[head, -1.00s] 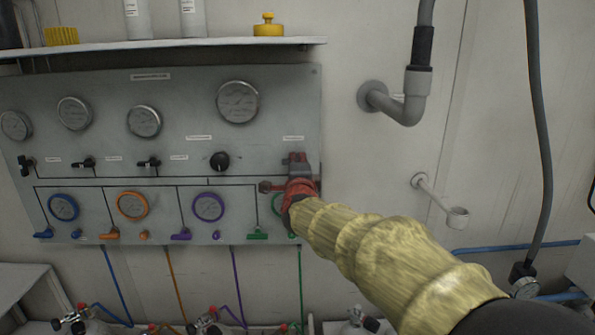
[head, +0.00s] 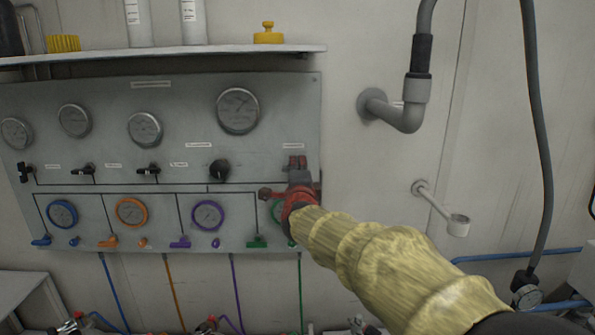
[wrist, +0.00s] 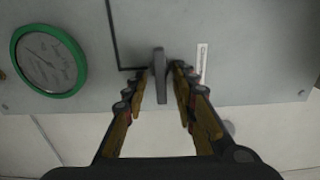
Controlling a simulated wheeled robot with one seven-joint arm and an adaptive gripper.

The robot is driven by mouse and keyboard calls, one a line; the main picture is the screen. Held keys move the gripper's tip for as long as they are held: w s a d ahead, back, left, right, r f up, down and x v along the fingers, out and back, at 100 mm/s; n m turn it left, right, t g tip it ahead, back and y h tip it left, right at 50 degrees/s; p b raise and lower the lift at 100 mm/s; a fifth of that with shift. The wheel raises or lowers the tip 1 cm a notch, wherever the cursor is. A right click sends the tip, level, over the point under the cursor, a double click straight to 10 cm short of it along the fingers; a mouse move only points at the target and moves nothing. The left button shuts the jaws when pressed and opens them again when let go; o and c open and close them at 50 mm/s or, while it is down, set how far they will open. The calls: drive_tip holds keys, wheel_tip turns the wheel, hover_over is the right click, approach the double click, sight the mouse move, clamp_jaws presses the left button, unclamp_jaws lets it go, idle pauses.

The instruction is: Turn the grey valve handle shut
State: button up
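The grey valve handle (wrist: 159,78) is a narrow upright bar on the grey panel in the wrist view. My gripper (wrist: 161,71) has one finger on each side of it, with a small gap showing on both sides. The fingers are part open and the handle stands between their tips. In the head view my gripper (head: 297,168) is at the panel's right edge and hides the handle. Whether the fingertips touch the panel cannot be told.
The grey panel (head: 175,88) carries gauges, small black knobs and coloured levers. A green-rimmed gauge (wrist: 49,55) is beside the handle, partly hidden by my gripper in the head view. A shelf (head: 180,50) is above. A grey pipe (head: 402,112) and a wall bracket (head: 440,207) are right.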

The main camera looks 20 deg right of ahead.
drive_tip(key=shift+s, duration=0.1)
drive_tip(key=v, duration=1.1)
drive_tip(key=shift+s+a, duration=0.15)
drive_tip(key=shift+s, duration=0.2)
